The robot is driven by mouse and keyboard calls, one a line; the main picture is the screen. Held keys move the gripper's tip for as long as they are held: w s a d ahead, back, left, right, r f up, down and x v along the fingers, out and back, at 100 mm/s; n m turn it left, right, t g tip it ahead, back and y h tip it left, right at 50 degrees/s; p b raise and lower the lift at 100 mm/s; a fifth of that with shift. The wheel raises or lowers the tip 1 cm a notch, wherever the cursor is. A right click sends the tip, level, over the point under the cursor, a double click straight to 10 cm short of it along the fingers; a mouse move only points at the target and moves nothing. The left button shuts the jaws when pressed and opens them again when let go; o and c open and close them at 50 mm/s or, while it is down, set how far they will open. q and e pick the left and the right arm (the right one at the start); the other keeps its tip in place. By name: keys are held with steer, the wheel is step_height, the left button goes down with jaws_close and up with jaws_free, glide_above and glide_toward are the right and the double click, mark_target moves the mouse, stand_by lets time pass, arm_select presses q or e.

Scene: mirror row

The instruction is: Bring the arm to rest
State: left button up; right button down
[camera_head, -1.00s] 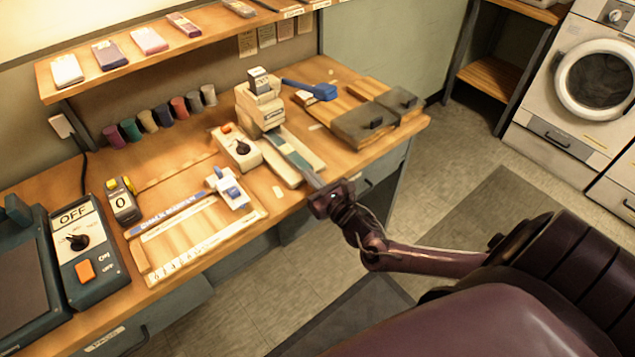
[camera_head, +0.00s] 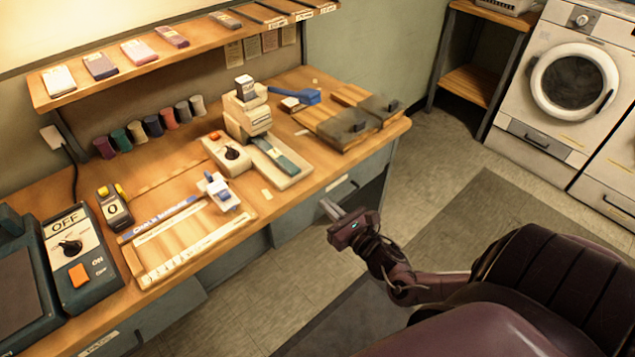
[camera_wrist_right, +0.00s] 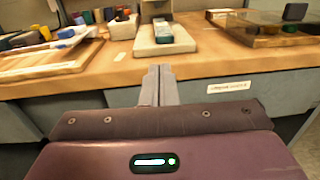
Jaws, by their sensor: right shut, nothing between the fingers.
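My right gripper (camera_head: 332,210) is shut and empty. In the head view it hangs in the air off the front edge of the wooden workbench (camera_head: 325,179), clear of everything on it. In the right wrist view its two closed fingers (camera_wrist_right: 158,85) point at the bench front, with a drawer face behind them. My right arm (camera_head: 400,275) reaches in from the lower right. My left gripper is not in view.
On the bench stand a beige press (camera_head: 247,117), a switch box (camera_head: 228,154), a ruled wooden board (camera_head: 190,252) and a large OFF/ON control box (camera_head: 80,260). A washing machine (camera_head: 530,130) stands at the back right. Open floor (camera_head: 440,180) lies between bench and machine.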

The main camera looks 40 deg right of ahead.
steer(key=s+d+f+m+g+h, duration=0.1)
steer(key=s+f+m+g, duration=0.25)
steer(key=f+m, duration=0.4)
steer(key=s+d+f+m+g+h, duration=0.2)
steer(key=s+f+m, duration=0.3)
steer(key=f, duration=0.6)
steer(key=s+d+f+m+g+h, duration=0.1)
steer(key=s+f+m+g, duration=0.25)
steer(key=f+m, duration=0.4)
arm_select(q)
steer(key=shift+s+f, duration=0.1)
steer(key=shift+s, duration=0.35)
arm_select(e)
steer(key=s+a+f+m+g+y, duration=0.1)
steer(key=s+a+f+m, duration=0.3)
steer(key=s, duration=0.4)
steer(key=s+a+f+m+g+y, duration=0.1)
steer(key=s+a+f+m+g, duration=0.3)
steer(key=s+a+f, duration=0.3)
steer(key=s+a+f+m+g+y, duration=0.1)
steer(key=s+a+f+m+g, duration=0.2)
steer(key=s, duration=0.7)
steer(key=a+f+m, duration=0.2)
steer(key=a+f, duration=0.1)
steer(key=shift+f+m+y, duration=0.2)
steer(key=shift+m+y, duration=0.1)
steer(key=shift+m, duration=0.1)
